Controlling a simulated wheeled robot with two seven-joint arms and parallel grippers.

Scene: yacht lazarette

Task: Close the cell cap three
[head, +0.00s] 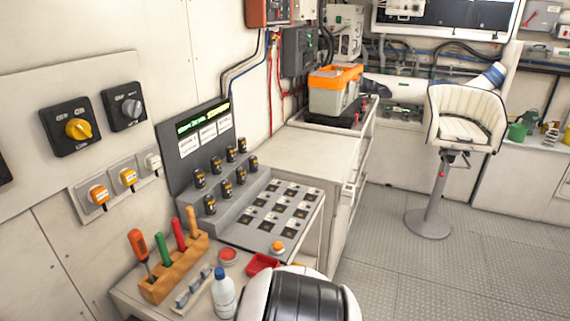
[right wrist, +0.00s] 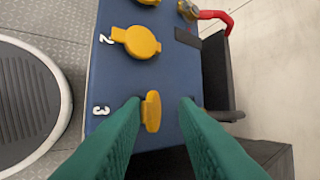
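In the right wrist view, cell cap three (right wrist: 151,112) is a yellow cap beside the white number 3 on a blue case top (right wrist: 98,80). It shows as a narrow upright oval, edge-on, tipped up rather than flat. My right gripper (right wrist: 160,104) has its green fingers apart, one on each side of this cap. The left-hand finger is close to it; I cannot tell whether they touch. Cap two (right wrist: 137,42), by the number 2, looks flat and round with a tab. My left gripper is in neither view, and the head view does not show the caps.
Another yellow cap and a terminal with a red cable (right wrist: 215,15) lie at the case's far end. A dark box edge (right wrist: 220,75) runs along its right.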

